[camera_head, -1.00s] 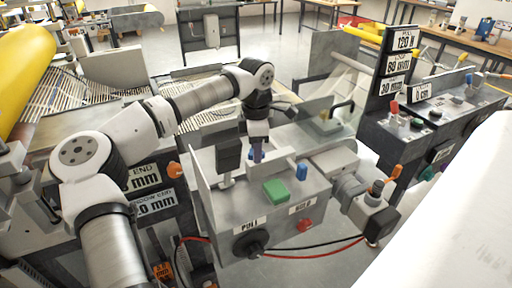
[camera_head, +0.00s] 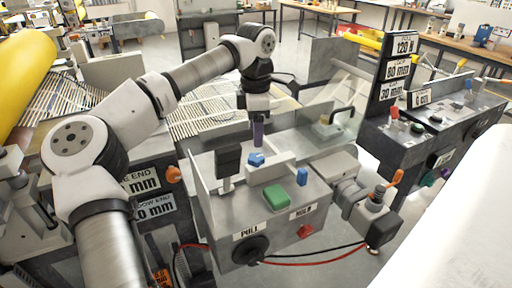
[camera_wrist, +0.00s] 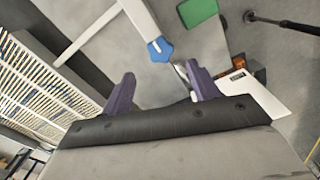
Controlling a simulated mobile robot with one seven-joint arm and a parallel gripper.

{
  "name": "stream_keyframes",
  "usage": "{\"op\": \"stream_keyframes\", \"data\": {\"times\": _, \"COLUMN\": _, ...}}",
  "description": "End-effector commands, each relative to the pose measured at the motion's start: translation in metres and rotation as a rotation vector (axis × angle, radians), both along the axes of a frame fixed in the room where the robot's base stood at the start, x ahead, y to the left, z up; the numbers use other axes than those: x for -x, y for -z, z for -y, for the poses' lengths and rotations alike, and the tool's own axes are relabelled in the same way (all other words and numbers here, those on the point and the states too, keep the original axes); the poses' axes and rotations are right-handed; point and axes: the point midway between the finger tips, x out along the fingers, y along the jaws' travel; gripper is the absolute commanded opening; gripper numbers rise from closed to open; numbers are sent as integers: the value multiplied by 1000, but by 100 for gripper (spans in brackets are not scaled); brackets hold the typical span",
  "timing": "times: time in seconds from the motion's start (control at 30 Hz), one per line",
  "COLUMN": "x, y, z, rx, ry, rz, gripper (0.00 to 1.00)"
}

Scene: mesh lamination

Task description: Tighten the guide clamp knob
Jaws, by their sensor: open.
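A blue lobed knob (camera_head: 256,160) sits on top of the grey machine box, by a pale straight bar (camera_head: 270,172). In the wrist view the knob (camera_wrist: 160,50) lies at the end of the bar, beyond my fingertips and roughly centred between them. No label marks it as the guide clamp knob. My gripper (camera_head: 258,142) points down just above and behind the knob. In the wrist view its two purple fingers (camera_wrist: 161,70) are spread apart with nothing between them.
A green button (camera_head: 276,197), a second blue part (camera_head: 301,177) and a dark block on a post (camera_head: 228,160) stand on the box. A black PULL knob (camera_head: 250,249) and a red knob (camera_head: 305,231) are on its front. A clear guard (camera_head: 330,125) stands to the right.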

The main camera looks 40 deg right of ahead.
Motion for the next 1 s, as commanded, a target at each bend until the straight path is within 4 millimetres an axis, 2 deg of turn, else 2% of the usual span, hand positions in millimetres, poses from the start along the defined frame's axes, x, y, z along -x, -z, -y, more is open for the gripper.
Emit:
{"op": "stream_keyframes", "data": {"times": 0.1, "x": 0, "y": -26, "z": 1, "rx": 1, "ry": -1, "rz": 2, "gripper": 60}}
{"op": "stream_keyframes", "data": {"times": 0.33, "x": 0, "y": -56, "z": 0, "rx": 0, "ry": 0, "rz": 0, "gripper": 60}}
{"op": "stream_keyframes", "data": {"times": 0.5, "x": 0, "y": -62, "z": 0, "rx": -1, "ry": 1, "rz": -1, "gripper": 60}}
{"op": "stream_keyframes", "data": {"times": 1.0, "x": 0, "y": -61, "z": 0, "rx": -1, "ry": 1, "rz": -1, "gripper": 60}}
